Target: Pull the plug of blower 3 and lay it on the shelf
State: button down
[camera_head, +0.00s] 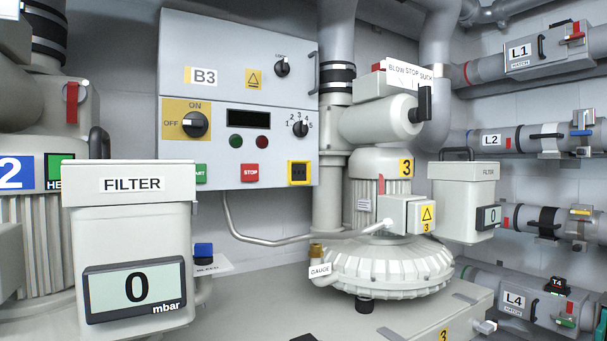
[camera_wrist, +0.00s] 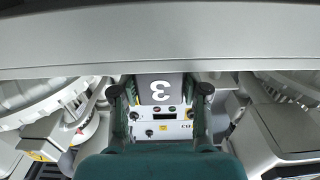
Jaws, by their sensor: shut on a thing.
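My gripper (camera_wrist: 161,92) shows only in the wrist view. Its two dark fingers are shut on a grey block with a white 3, upside down in the picture, which looks like the plug (camera_wrist: 160,88) of blower 3. Part of it is hidden by the fingers. Blower 3 (camera_head: 385,268) stands right of the middle in the head view, with a pale terminal box (camera_head: 400,214) on its front. I cannot tell which surface is the shelf.
A broad grey surface (camera_wrist: 160,45) crosses the top of the wrist view, close beyond the fingertips. The B3 control panel (camera_head: 240,95) hangs on the wall left of blower 3. Two filter boxes (camera_head: 130,235) (camera_head: 463,200) stand either side. Labelled pipes (camera_head: 495,141) line the right wall.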

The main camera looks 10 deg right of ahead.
jog(key=c, duration=0.5)
grip_release()
jog(key=shift+r, duration=0.1)
